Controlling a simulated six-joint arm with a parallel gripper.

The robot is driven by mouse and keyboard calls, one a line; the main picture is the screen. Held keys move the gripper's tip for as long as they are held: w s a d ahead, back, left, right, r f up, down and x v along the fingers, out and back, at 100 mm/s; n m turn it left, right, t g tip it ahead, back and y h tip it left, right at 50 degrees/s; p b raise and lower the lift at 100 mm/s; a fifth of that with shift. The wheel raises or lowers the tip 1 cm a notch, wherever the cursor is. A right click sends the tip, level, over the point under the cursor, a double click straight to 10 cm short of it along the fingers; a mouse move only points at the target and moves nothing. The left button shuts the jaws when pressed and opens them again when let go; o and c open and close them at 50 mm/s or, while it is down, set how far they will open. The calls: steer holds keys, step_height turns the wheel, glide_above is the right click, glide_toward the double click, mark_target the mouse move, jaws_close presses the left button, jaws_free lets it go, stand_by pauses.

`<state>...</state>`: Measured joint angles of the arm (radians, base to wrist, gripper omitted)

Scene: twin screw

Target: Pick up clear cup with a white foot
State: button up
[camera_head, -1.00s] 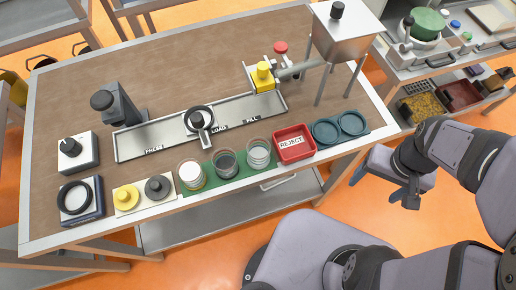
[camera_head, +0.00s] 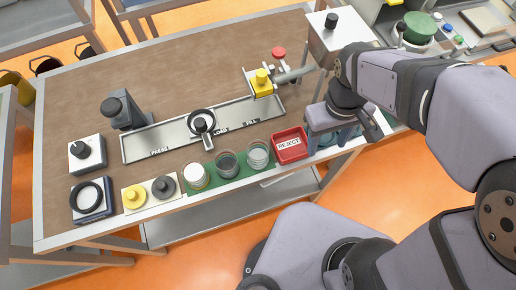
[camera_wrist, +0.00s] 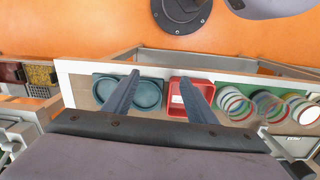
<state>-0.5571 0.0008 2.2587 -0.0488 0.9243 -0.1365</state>
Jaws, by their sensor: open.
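Three clear cups stand in a row on a green mat (camera_head: 242,178) at the table's front edge. The left cup (camera_head: 196,176) looks white inside, the middle cup (camera_head: 227,164) dark, and the right cup (camera_head: 258,156) pale and see-through. Which one has a white foot I cannot tell; the feet are too small to read. The cups also show at the right of the wrist view, the nearest being the right cup (camera_wrist: 235,104). My gripper (camera_wrist: 159,75) is open and empty, above the area of the blue round dishes and the red tray, to the right of the cups in the head view.
The red REJECT tray (camera_head: 290,146) lies between the cups and my gripper. Blue round dishes (camera_wrist: 147,96) are partly hidden by my arm in the head view. A long metal tray (camera_head: 170,144) with a black ringed holder (camera_head: 202,123) lies behind the cups. A hopper (camera_head: 338,40) stands behind my arm.

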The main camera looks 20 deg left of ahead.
steer(key=s+a+r+n, duration=0.2)
steer(key=s+a, duration=0.1)
steer(key=a, duration=0.4)
steer(key=n+b, duration=0.2)
glide_above(257, 153)
steer(key=s, duration=0.2)
steer(key=shift+y, duration=0.3)
steer(key=shift+w+d+f+p, duration=0.1)
steer(key=shift+f+p, duration=0.25)
steer(key=shift+f, duration=0.8)
steer(key=shift+w+d+f+p, duration=0.15)
steer(key=shift+f+p, duration=0.2)
steer(key=shift+f, duration=0.75)
steer(key=shift+w+d+f+p, duration=0.1)
steer(key=shift+f+p, duration=0.25)
steer(key=shift+f, duration=0.8)
steer(key=c, duration=0.8)
